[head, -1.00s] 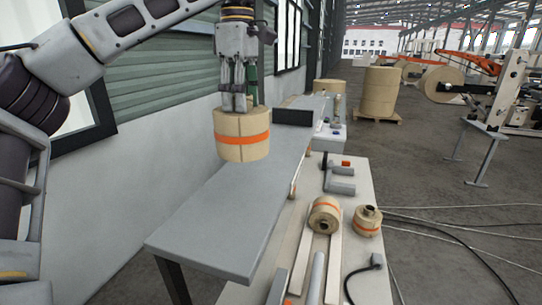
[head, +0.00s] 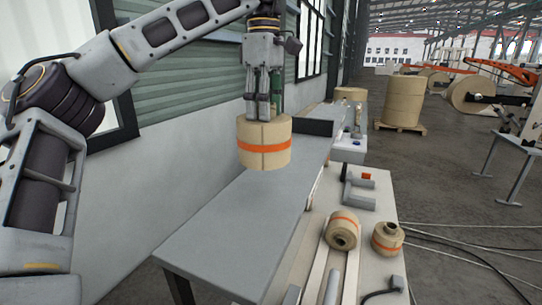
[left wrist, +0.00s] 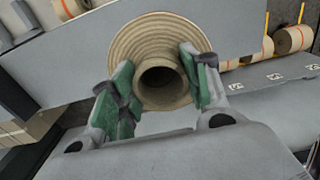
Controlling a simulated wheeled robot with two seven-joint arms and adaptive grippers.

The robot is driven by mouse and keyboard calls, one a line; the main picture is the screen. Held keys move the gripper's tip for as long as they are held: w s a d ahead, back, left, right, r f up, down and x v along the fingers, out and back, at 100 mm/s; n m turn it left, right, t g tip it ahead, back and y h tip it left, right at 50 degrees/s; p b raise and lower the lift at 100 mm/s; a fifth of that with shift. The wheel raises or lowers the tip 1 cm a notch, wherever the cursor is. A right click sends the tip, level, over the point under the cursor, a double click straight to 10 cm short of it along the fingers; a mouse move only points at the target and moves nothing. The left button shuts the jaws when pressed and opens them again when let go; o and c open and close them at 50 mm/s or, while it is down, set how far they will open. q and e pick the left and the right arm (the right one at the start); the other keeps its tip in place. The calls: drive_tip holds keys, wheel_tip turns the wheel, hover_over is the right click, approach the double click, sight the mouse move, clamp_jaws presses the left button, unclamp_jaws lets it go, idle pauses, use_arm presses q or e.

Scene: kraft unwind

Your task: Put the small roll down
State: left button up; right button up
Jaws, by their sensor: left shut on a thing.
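The small roll (head: 264,145) is tan kraft paper with an orange band, hanging upright under my left gripper (head: 264,112). In the left wrist view the roll (left wrist: 128,42) shows its wound top face and hollow core. The green-padded fingers of my left gripper (left wrist: 160,85) are shut on the roll at its core. The roll appears to be held above the long grey bench (head: 225,225); the exact gap below it is hard to tell. My right gripper is not in view.
A dark block (head: 312,127) stands on the bench behind the roll. A lower pale table to the right carries two banded rolls, one lying (head: 342,230) and one upright (head: 388,238). The bench's near part is clear. A wall runs along the left.

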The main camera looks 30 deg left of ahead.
sight(264, 145)
use_arm(q)
drive_tip(key=shift+f, duration=3)
drive_tip(key=shift+f, duration=1.8)
drive_tip(key=o, duration=1.1)
drive_tip(key=shift+s, duration=0.1)
drive_tip(key=shift+r, duration=0.2)
drive_tip(key=shift+r, duration=5.9)
